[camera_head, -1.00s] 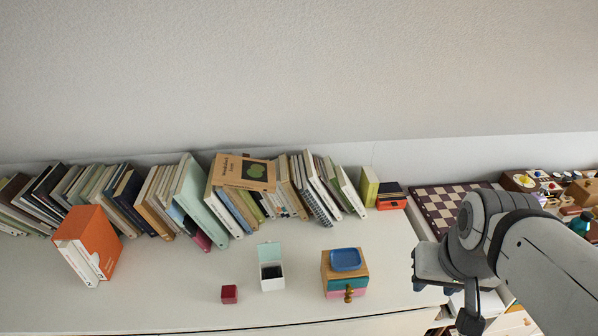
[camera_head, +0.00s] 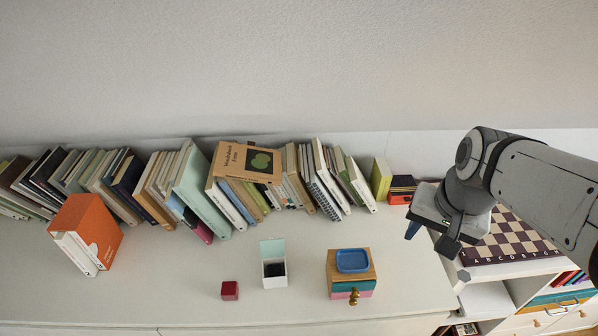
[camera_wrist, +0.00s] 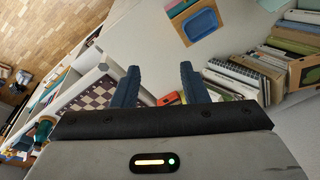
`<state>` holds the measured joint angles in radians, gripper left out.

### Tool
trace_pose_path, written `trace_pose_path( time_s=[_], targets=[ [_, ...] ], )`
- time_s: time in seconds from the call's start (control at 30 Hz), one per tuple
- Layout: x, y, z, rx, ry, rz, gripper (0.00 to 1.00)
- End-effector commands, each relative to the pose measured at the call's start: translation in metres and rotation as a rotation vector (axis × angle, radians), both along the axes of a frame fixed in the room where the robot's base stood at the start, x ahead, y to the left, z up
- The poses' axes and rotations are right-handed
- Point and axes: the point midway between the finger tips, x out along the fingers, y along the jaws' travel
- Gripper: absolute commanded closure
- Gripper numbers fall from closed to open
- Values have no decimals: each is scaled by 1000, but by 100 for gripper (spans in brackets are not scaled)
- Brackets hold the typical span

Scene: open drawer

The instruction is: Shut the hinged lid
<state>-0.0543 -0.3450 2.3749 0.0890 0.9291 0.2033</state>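A small white box (camera_head: 275,279) stands on the white cabinet top in the head view, with a dark inside. Its mint-green hinged lid (camera_head: 272,249) stands open, upright at the back edge. My gripper (camera_head: 428,236) is well to the right of the box, above the right end of the cabinet top. In the wrist view my gripper (camera_wrist: 160,72) shows two dark blue fingers spread apart with nothing between them. I cannot make out the white box in the wrist view.
A small wooden drawer box (camera_head: 338,270) with a blue tray (camera_head: 353,260) on top stands between my gripper and the white box. A red cube (camera_head: 230,290) is left of the box. Books (camera_head: 200,195) line the wall. A chessboard (camera_head: 515,238) lies at the right.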

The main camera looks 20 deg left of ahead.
Motion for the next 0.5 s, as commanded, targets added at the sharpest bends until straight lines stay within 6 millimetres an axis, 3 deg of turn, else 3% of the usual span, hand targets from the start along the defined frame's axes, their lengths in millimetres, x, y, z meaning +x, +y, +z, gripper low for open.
trace_pose_path(
  time_s=[0.03,0.2,0.37,0.5],
  targets=[
    [16,16,-2,32,45,-50,60],
    [62,76,-16,122,195,-270,60],
    [95,140,-42,161,350,-483,60],
    [112,199,-75,157,486,-672,60]
  ],
)
